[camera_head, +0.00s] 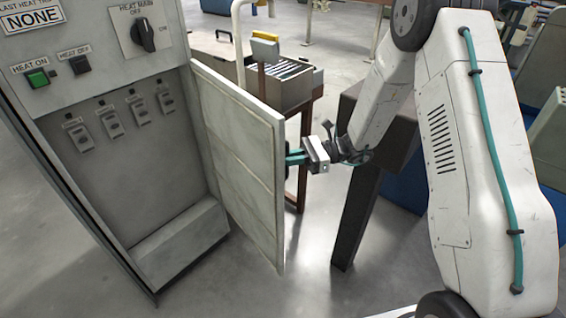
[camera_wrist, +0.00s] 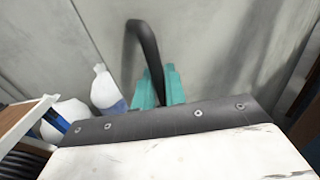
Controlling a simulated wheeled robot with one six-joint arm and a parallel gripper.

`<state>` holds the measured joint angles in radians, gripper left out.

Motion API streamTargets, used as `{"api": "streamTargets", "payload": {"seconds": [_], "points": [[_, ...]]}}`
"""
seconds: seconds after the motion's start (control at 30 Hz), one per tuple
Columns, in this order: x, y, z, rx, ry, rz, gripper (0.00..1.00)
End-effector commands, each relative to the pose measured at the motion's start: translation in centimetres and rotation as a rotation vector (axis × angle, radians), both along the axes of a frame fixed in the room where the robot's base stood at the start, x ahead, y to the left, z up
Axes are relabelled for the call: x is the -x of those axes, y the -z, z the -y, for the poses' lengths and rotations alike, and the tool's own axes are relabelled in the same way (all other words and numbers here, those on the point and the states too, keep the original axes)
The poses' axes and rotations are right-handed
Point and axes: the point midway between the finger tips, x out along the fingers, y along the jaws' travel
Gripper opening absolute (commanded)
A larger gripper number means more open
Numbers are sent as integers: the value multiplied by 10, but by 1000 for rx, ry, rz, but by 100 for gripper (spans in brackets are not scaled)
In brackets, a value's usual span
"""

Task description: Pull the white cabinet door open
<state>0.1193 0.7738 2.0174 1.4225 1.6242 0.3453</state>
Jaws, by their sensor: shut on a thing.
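The white cabinet door (camera_head: 240,150) stands well open, swung out from the left-hand cabinet (camera_head: 120,150), with its inner face toward the head camera. My gripper (camera_head: 294,158) reaches the door's outer face from the right. In the wrist view, the black curved handle (camera_wrist: 146,42) stands out from the pale door face (camera_wrist: 215,55). The teal fingers of my gripper (camera_wrist: 158,88) are shut on the handle's lower part. In the head view the handle is mostly hidden behind the door's edge.
Inside the cabinet are several small switches (camera_head: 110,122); green and black buttons and a rotary knob (camera_head: 143,34) sit above. A dark post (camera_head: 355,215) stands right of the door. A cart with a grey bin (camera_head: 285,85) is behind it. Floor in front is clear.

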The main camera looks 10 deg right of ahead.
Motion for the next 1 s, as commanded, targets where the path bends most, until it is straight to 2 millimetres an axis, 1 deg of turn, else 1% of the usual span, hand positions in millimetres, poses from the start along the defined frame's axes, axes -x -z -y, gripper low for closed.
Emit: {"api": "streamTargets", "payload": {"seconds": [0.03, 0.23, 0.27, 0.3, 0.33, 0.57, 0.67, 0.77, 0.9, 0.93, 1.0], "points": [[-4, -2, 0, -1, 5, 7, 0], [-3, -3, 0, -1, 5, 7, 0], [-3, -3, 0, -2, 5, 8, 15], [-3, -3, 0, -2, 5, 7, 26], [-3, -2, 0, -1, 4, 7, 30], [-1, -1, 0, -1, 2, 4, 30], [-1, -4, 0, -1, 2, 4, 30], [-2, -14, 1, -1, 2, 6, 30], [-2, -42, 1, -1, 4, 10, 30], [8, -39, 3, -1, 5, 3, 30], [27, -40, 6, -2, 5, 2, 30]]}}
